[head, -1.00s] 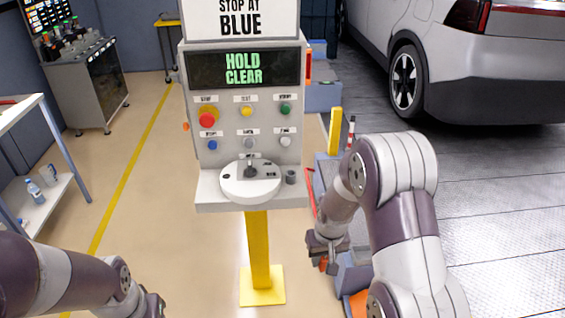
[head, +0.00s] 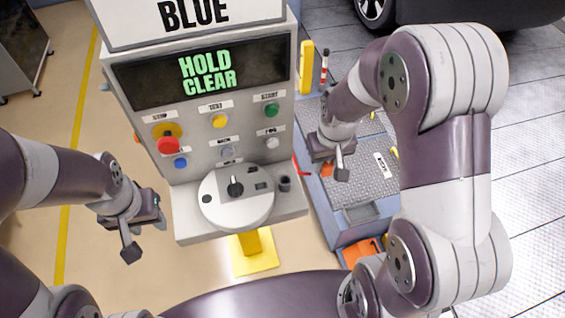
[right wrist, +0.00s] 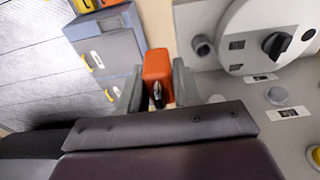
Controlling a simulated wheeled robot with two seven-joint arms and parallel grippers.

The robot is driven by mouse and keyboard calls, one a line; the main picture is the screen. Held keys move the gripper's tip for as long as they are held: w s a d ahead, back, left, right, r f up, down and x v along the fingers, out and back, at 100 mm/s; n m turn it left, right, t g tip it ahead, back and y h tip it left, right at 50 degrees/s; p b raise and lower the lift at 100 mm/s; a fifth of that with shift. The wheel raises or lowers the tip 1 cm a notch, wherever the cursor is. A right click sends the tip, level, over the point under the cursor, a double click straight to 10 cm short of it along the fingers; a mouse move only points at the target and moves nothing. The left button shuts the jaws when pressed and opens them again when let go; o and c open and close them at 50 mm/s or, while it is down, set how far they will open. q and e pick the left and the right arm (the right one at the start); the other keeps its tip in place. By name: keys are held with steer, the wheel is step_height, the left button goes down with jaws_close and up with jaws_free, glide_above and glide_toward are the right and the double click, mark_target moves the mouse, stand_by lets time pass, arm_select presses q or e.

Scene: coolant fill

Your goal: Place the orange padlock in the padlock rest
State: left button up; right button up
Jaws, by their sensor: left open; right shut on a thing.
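The orange padlock (right wrist: 158,68) is held between the two grey fingers of my right gripper (right wrist: 158,88) in the right wrist view. In the head view my right gripper (head: 334,170) is to the right of the control panel, with a bit of orange showing; its fingers partly hide the padlock. A small dark grey open holder (head: 285,183), possibly the padlock rest, stands on the panel's shelf right of the round dial plate; it also shows in the right wrist view (right wrist: 203,46). My left gripper (head: 146,238) is open and empty, left of the shelf.
The control panel (head: 200,78) reads "HOLD CLEAR" and carries several coloured buttons. The round plate (head: 237,212) has a black knob. A blue-grey cabinet (head: 350,232) with a tread top and a yellow post (head: 307,68) stand to the right. Floor left of the panel is clear.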

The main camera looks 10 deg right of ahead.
steer(key=w+a+f+p, duration=0.1)
steer(key=a+f, duration=0.1)
steer(key=f, duration=0.1)
steer(key=w+a+f+p, duration=0.1)
steer(key=w+a+f, duration=0.1)
steer(key=a+f, duration=0.1)
steer(key=w+a+f+p, duration=0.1)
steer(key=w+a+f, duration=0.1)
steer(key=a+f, duration=0.1)
steer(key=shift+f+p, duration=0.1)
steer(key=shift+p, duration=0.25)
steer(key=shift+f, duration=0.2)
steer(key=shift+w+a+f, duration=0.1)
steer(key=shift+w, duration=0.05)
steer(key=o, duration=0.9)
arm_select(q)
steer(key=r, duration=0.4)
steer(key=shift+s+r, duration=0.1)
steer(key=shift+s, duration=0.3)
arm_select(e)
steer(key=shift+o, duration=0.2)
